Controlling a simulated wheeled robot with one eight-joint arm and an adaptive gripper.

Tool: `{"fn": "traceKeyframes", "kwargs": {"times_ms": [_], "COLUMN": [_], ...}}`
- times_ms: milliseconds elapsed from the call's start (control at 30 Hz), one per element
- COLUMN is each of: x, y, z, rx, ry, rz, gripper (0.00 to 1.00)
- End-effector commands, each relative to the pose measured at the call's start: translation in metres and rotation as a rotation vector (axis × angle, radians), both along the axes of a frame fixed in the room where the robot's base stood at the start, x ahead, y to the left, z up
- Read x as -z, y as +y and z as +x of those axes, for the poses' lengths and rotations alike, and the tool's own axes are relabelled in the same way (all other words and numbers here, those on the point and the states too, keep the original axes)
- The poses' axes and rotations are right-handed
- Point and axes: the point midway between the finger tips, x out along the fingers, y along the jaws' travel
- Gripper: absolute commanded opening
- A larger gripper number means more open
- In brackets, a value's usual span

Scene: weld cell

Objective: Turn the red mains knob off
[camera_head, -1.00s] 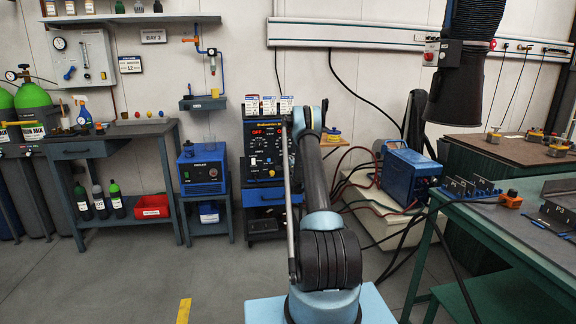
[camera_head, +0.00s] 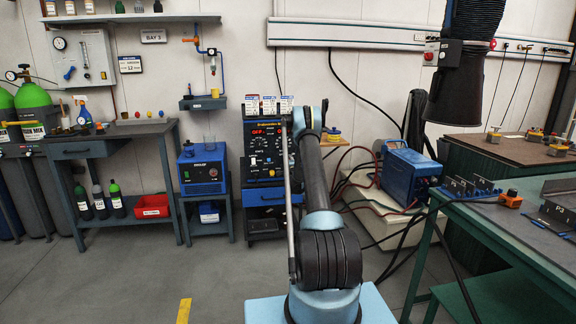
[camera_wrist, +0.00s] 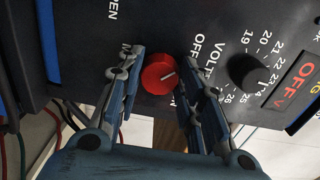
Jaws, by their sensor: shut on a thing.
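The printed label beside the knob is partly hidden by a finger; "OFF" is printed on the panel to the upper right. My gripper (camera_wrist: 161,70) is shut on the knob, one finger on each side. In the head view the machine (camera_head: 265,182) is blue and black with a red OFF display; my arm covers its right edge and the knob.
A black knob (camera_wrist: 243,68) with a number scale and a red display (camera_wrist: 296,84) lie right of my gripper in the wrist view. In the head view a blue cooler (camera_head: 202,174) stands left of the machine. A green table (camera_head: 466,210) stands right.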

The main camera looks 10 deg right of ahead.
Motion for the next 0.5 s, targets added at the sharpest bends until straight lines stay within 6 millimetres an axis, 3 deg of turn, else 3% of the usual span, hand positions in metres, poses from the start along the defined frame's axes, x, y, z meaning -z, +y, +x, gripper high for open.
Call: {"fn": "traceKeyframes", "kwargs": {"times_ms": [167, 200, 267, 500], "x": [0.0016, 0.0016, 0.0015, 0.0005], "y": [0.0049, 0.005, 0.0049, 0.0024], "z": [-0.0003, -0.0003, -0.0002, -0.0001], "rx": [-0.007, -0.007, -0.007, -0.003], "ry": [0.0, 0.0, 0.0, 0.0], "rz": [-0.001, -0.001, 0.0, 0.0], "gripper": [0.1, 0.41, 0.54, 0.54]}}
